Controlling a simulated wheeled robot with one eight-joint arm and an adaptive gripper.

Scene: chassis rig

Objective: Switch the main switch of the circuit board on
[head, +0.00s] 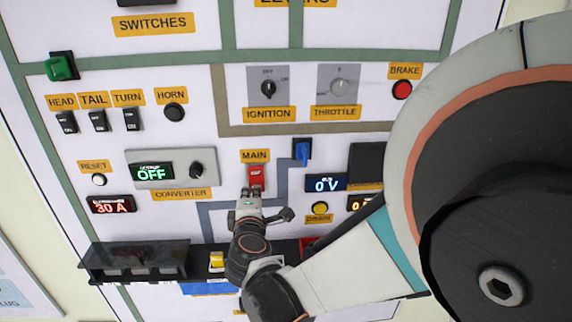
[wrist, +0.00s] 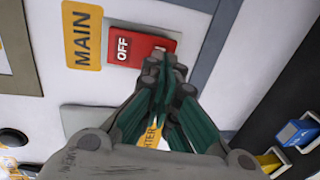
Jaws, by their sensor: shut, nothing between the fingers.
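The main switch (head: 256,176) is a red rocker below the yellow MAIN label (head: 255,156) on the white board. In the wrist view the red switch (wrist: 123,50) shows the word OFF on its left half, beside the MAIN label (wrist: 82,36). My gripper (head: 249,192) is shut and empty, with its fingertips at the lower end of the switch. In the wrist view my gripper's fingertips (wrist: 162,66) cover part of the switch's right half. I cannot tell whether they touch it.
A dark clear-covered box (head: 135,260) juts out at lower left. My arm hides the right side of the board.

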